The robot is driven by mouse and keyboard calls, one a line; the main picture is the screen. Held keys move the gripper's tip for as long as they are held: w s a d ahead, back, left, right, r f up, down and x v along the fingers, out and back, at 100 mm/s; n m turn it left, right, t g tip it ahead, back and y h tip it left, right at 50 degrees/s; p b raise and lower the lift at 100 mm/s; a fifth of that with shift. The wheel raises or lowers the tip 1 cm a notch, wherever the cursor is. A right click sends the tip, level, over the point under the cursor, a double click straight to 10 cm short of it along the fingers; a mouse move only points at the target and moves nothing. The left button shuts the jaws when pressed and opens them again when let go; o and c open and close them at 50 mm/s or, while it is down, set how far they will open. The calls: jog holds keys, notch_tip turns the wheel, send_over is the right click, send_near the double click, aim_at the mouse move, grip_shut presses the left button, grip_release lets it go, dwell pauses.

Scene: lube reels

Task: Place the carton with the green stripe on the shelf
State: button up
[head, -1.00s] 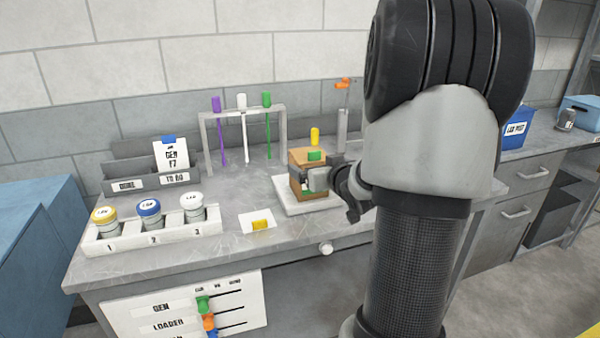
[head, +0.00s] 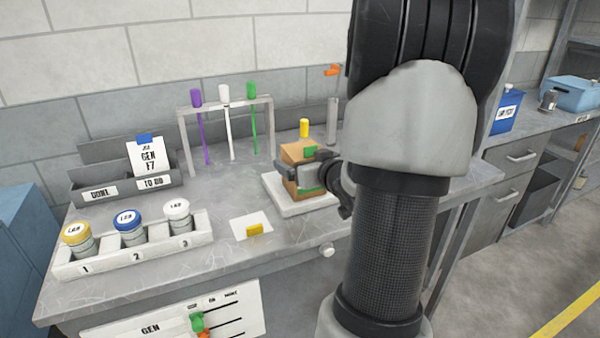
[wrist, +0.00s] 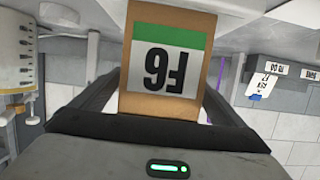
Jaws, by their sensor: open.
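The carton (head: 293,155) is a small brown box with a green stripe, standing on a white square pad (head: 272,186) on the bench. In the wrist view the carton (wrist: 165,100) shows a green band and a white label with large upside-down characters. My gripper (head: 308,178) is at the carton, with its fingers on either side of it. The wrist view shows my gripper (wrist: 165,75) open around the carton, the fingers close to its sides. My gripper hides part of the carton in the head view. Grey shelving (head: 590,45) shows at the far right edge.
A rack (head: 226,101) with purple, white and green tools stands behind left. A yellow-capped item (head: 304,127) stands behind the carton.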

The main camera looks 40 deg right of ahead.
jog(key=shift+r, duration=0.1)
jog(key=c, duration=1.2)
